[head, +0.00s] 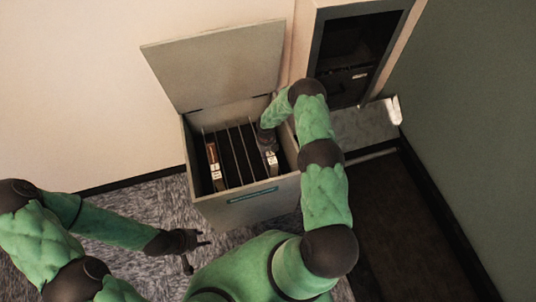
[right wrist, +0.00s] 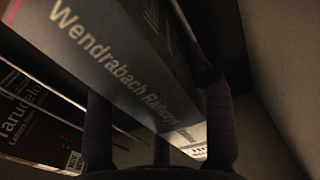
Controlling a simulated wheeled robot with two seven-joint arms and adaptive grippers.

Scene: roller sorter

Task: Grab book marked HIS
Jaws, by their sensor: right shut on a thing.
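A grey lidded box (head: 250,208) stands open against the wall, with thin upright dividers inside. My right gripper (head: 267,145) reaches down into its right side and is shut on a dark book (head: 272,163). In the right wrist view this book (right wrist: 120,55) reads "Wendrabach Railways", with a finger on either side. A second dark book (head: 215,170) stands in the left part of the box. A dark book with partly cut-off lettering (right wrist: 40,120) shows in the right wrist view. No HIS mark is legible. My left gripper (head: 198,254) is open and empty, above the carpet.
The box's raised lid (head: 215,65) leans back toward the wall. A cabinet with a dark opening (head: 355,55) stands behind and right of the box, with a pale ledge (head: 365,125) below it. A dark mat (head: 410,225) lies at the right. Carpet is clear in front.

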